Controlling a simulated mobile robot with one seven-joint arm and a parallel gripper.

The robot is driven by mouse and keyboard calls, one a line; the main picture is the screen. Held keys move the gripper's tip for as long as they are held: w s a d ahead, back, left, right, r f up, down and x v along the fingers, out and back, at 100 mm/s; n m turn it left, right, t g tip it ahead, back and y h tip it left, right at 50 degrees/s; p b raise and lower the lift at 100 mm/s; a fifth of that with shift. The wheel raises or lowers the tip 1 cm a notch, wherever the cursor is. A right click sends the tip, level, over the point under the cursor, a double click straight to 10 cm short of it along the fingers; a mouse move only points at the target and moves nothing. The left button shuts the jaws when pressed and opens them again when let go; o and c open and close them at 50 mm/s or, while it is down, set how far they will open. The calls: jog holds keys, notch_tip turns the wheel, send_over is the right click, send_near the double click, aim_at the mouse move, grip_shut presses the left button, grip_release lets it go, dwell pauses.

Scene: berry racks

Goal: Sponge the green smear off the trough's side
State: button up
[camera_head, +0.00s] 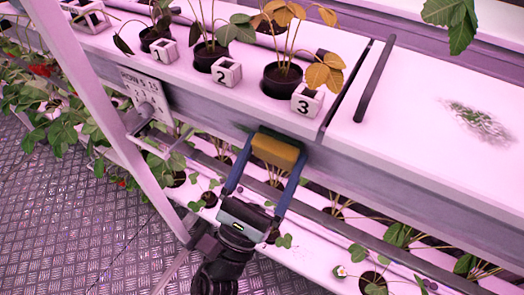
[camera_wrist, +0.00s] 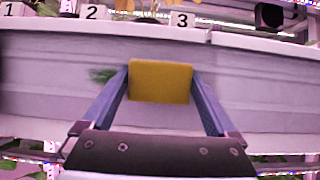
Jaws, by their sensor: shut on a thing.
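My gripper (camera_head: 275,153) is shut on a yellow sponge (camera_head: 276,147), which sits between the blue fingers. The sponge also shows in the wrist view (camera_wrist: 160,82), upright and facing the white trough's side (camera_wrist: 50,80). The green smear (camera_wrist: 102,74) shows on that side just left of the sponge, partly hidden by the left finger and perhaps by the sponge. In the head view the sponge is at the trough's side (camera_head: 212,108), below block 3; contact cannot be told for sure.
Number blocks 1, 2 and 3 (camera_head: 307,101) stand on the trough's top before potted plants (camera_head: 283,78). Another green patch (camera_head: 478,121) lies on the top surface at right. A sign (camera_head: 147,92) and rack post (camera_head: 100,100) are at left. A lower plant row runs beneath.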

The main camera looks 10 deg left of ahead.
jog(key=w+a+b, duration=0.2)
jog(key=w+a, duration=0.1)
jog(key=a, duration=0.6)
jog(key=shift+w+a, duration=0.25)
jog(key=shift+a, duration=0.05)
dwell(0.6)
jog(key=s+a+f, duration=0.1)
jog(key=s+a, duration=0.1)
jog(key=s, duration=0.3)
jog(key=shift+s+p, duration=0.35)
jog(key=shift+p, duration=0.05)
jog(key=shift+f, duration=0.15)
jog(key=s, duration=0.1)
jog(key=s+a, duration=0.1)
jog(key=shift+s+f, duration=0.3)
jog(key=shift+s, duration=0.05)
dwell(0.9)
jog(key=w+d+r, duration=0.1)
jog(key=w+d, duration=0.1)
jog(key=w, duration=0.4)
jog(key=shift+d, duration=0.15)
